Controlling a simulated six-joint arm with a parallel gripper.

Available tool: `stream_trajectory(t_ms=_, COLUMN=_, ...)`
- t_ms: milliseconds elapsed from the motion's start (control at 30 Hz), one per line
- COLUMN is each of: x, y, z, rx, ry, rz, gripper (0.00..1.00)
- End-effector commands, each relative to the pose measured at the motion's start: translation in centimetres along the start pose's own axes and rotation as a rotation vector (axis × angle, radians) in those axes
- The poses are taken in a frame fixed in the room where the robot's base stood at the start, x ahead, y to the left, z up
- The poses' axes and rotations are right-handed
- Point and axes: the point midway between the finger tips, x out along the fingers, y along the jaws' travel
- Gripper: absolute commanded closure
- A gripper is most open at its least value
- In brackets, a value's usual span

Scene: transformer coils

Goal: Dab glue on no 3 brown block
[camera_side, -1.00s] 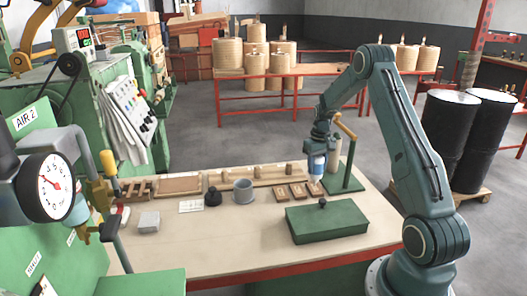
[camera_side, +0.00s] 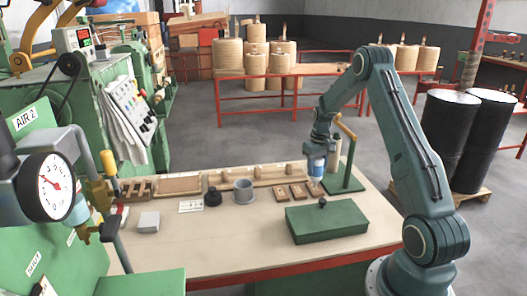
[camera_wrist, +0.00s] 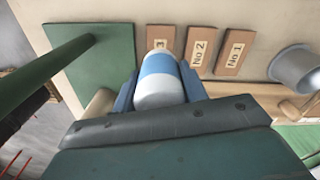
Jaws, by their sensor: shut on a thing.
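My gripper (camera_wrist: 158,88) is shut on a white glue bottle with a blue band (camera_wrist: 157,78), nozzle end pointing away from the wrist. The side view shows the bottle (camera_side: 316,165) upright just above the no 3 brown block (camera_side: 315,187). In the wrist view the no 3 block (camera_wrist: 161,34) is partly hidden behind the bottle, with only its "3" end showing. I cannot tell whether the nozzle touches it. The no 2 block (camera_wrist: 202,46) and no 1 block (camera_wrist: 235,50) lie beside it, flat on the table.
A green stand (camera_side: 346,165) rises just right of the bottle. A green box with a black knob (camera_side: 326,222) sits in front. A grey cup (camera_side: 243,191) and black pot (camera_side: 212,197) stand left of the blocks. A wooden rack (camera_side: 265,175) lies behind.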

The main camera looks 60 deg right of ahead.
Motion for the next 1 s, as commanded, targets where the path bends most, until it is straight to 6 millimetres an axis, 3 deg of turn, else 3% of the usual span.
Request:
stream_trajectory(t_ms=567, x=-0.2, y=0.0, z=0.0, rx=0.0, ry=0.001, rz=0.0, gripper=0.83)
stream_trajectory(t_ms=1000, x=-2.5, y=0.0, z=-0.1, rx=0.0, ry=0.002, rz=0.001, gripper=0.83)
